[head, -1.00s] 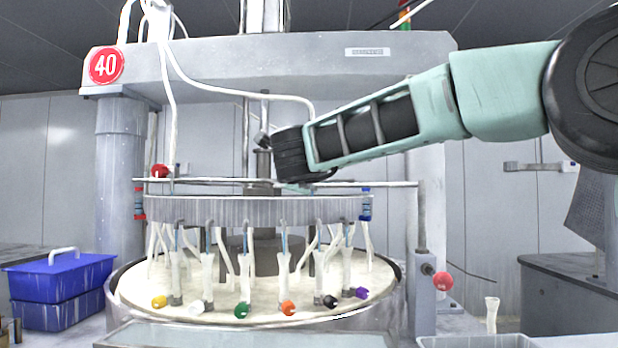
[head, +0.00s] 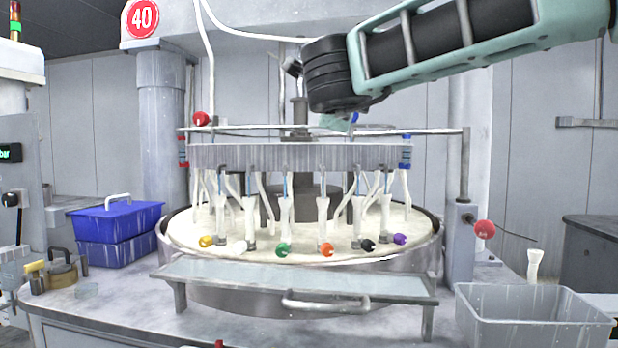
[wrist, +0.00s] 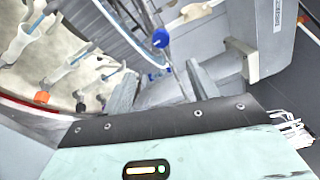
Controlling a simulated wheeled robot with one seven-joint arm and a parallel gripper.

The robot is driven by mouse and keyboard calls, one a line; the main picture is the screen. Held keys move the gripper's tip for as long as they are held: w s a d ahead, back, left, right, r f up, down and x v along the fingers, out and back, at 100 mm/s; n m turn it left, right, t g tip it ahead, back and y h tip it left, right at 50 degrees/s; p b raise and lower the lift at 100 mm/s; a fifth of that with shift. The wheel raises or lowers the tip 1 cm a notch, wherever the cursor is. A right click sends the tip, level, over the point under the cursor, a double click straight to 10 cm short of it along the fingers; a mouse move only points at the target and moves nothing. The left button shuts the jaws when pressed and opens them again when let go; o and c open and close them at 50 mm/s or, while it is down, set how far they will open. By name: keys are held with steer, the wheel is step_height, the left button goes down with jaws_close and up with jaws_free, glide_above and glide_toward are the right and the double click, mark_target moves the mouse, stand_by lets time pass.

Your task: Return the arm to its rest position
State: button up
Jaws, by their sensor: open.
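My arm (head: 440,45) reaches in from the upper right in the head view, its dark wrist joint (head: 332,75) in front of the polishing machine's upper part. My gripper (wrist: 162,85) shows in the wrist view with its two grey fingers apart and nothing between them. In the head view the gripper is mostly hidden behind the wrist joint. The polishing machine has a ribbed ring (head: 290,157) with several white hoses and coloured knobs above a pale round platen (head: 215,222). In the wrist view, a blue knob (wrist: 161,38) shows beyond the fingers.
A blue lidded box (head: 115,222) stands left of the platen. A clear shelf with a handle (head: 325,302) juts out in front. An empty grey bin (head: 530,315) is at the lower right. A red ball knob (head: 484,229) sits on the right post. A horizontal rail (head: 400,131) runs above the ring.

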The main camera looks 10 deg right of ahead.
steer(key=s+a+f+n+g+y, duration=0.2)
steer(key=s+a+f+n+y, duration=0.3)
steer(key=a+f+n+y, duration=0.75)
steer(key=s+a+f+n+g+p, duration=0.1)
steer(key=s+a+f+n+g, duration=0.2)
steer(key=s+f+n+g, duration=0.65)
steer(key=s+d+f+n+g+h, duration=0.2)
steer(key=s+d+f+n+h, duration=0.1)
steer(key=s+d+f+n, duration=0.2)
steer(key=s+d+f+n+g+h, duration=0.3)
steer(key=s+d+f+n, duration=0.2)
steer(key=s+d+f, duration=0.4)
steer(key=s+f, duration=0.5)
steer(key=s, duration=0.2)
steer(key=shift+s+d+g+p, duration=0.3)
steer(key=shift+d+g, duration=0.05)
steer(key=shift+d, duration=0.05)
steer(key=shift+f, duration=0.1)
stand_by(1.5)
